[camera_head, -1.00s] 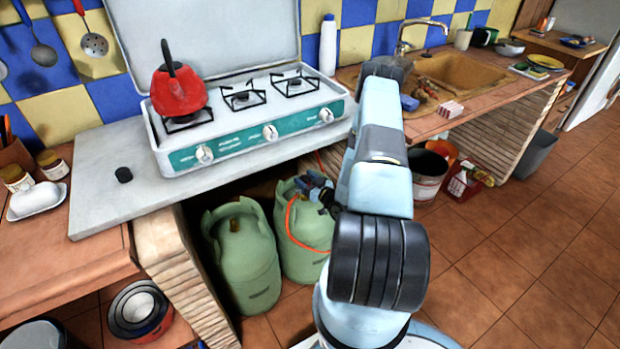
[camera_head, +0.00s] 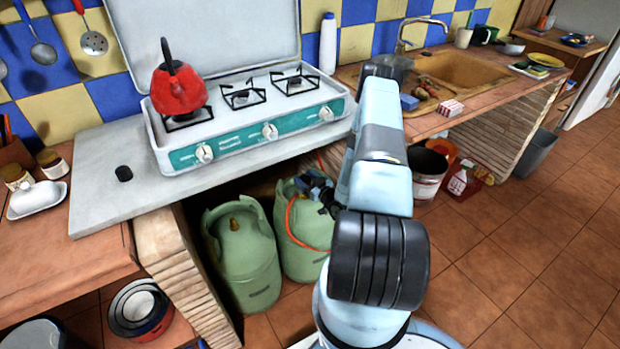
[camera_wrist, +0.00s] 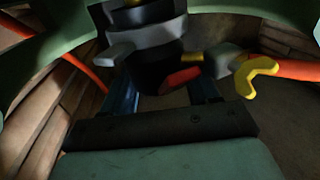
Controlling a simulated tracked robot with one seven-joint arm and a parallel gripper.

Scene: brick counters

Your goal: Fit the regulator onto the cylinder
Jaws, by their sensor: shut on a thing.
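Two green gas cylinders stand under the counter in the head view, the left cylinder (camera_head: 243,265) with a bare brass valve (camera_head: 233,224) and the right cylinder (camera_head: 299,258) beside my arm. My gripper (camera_head: 319,187) is at the top of the right cylinder, partly hidden by my arm. In the wrist view my gripper (camera_wrist: 163,95) is shut on the dark grey regulator (camera_wrist: 155,50), which has a grey side tab and a red part. The green collar (camera_wrist: 40,60) surrounds the regulator. I cannot tell whether the regulator is seated on the valve.
An orange hose (camera_head: 289,226) hangs over the right cylinder; in the wrist view it carries a yellow piece (camera_wrist: 256,76). The stove (camera_head: 250,130) with a red kettle (camera_head: 178,88) stands on the counter above.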

